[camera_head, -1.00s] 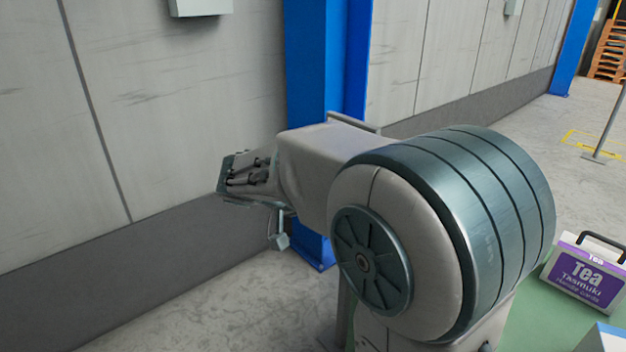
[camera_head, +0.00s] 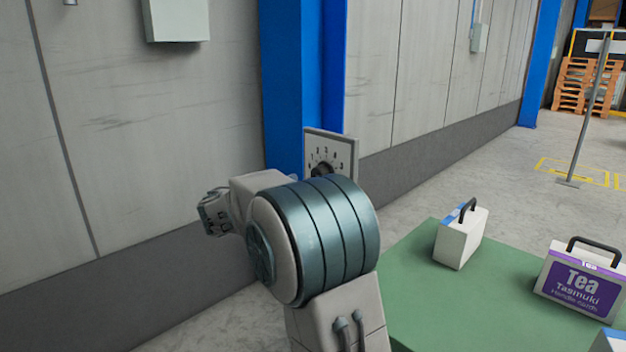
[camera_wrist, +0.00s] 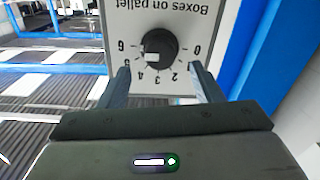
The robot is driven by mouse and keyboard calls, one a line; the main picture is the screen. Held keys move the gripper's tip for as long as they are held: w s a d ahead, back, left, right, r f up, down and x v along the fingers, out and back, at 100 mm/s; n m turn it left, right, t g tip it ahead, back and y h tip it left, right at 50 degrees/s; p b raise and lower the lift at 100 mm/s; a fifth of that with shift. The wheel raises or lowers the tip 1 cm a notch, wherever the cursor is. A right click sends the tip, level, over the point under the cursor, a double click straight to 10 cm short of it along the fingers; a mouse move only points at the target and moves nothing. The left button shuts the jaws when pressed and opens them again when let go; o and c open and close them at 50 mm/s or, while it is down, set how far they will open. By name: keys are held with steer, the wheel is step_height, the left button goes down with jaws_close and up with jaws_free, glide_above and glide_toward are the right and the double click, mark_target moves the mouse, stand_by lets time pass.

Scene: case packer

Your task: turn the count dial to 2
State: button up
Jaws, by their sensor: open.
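The count dial (camera_wrist: 160,47) is a round black knob on a grey-white plate (camera_wrist: 180,15) marked "Boxes on pallet", upside down in the wrist view. Numerals from 0 to 6 ring the knob; the 1 is hidden by a finger. A white mark on the knob sits at its lower left, roughly toward the 4; its exact setting is unclear. My gripper (camera_wrist: 159,68) is open, a finger on each side of the lower part of the dial, with no clear contact. In the head view the plate (camera_head: 344,150) and knob show partly behind my arm; my gripper cannot be made out there.
The plate stands by a blue column (camera_head: 287,90) along a grey wall. A green table (camera_head: 420,310) at right holds a white handled case (camera_head: 462,240) and a purple Tea case (camera_head: 577,290). A grey post (camera_head: 590,110) and wooden pallets (camera_head: 573,85) stand farther back.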

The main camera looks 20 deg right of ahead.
mark_target(323, 168)
steer(key=x, duration=0.5)
steer(key=shift+d, duration=0.1)
steer(key=c, duration=1)
